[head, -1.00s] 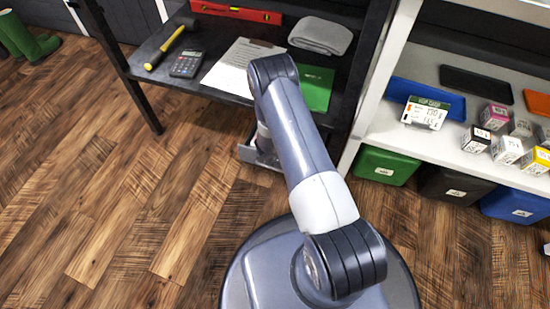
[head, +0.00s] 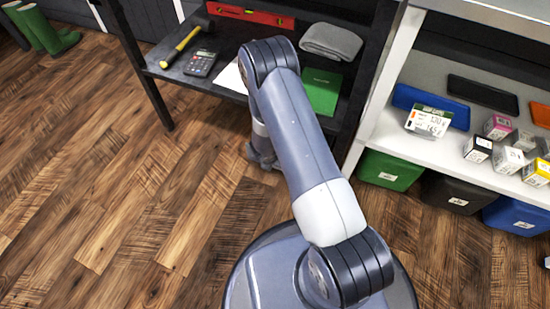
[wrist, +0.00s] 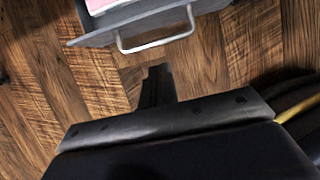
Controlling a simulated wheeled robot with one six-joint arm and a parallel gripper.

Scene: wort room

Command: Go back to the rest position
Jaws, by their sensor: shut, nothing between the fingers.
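My gripper (wrist: 157,75) shows in the wrist view as dark fingers pointing up the picture, closed together with nothing between them. It is over the wooden floor, just below and apart from the handle (wrist: 157,44) of a grey drawer (wrist: 110,28). The drawer holds something pink and white, cut off by the picture's top edge. In the head view my arm (head: 300,130) reaches up from the bottom towards the dark shelf unit. Its far end bends down beside the shelf, and the arm hides most of the gripper and the drawer there.
The dark shelf (head: 225,82) bears a hammer (head: 183,48), a calculator (head: 202,62), a green folder (head: 321,91), a grey cloth (head: 332,42) and a red level (head: 250,14). A white shelf (head: 440,150) with small boxes stands right, above bins (head: 390,170).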

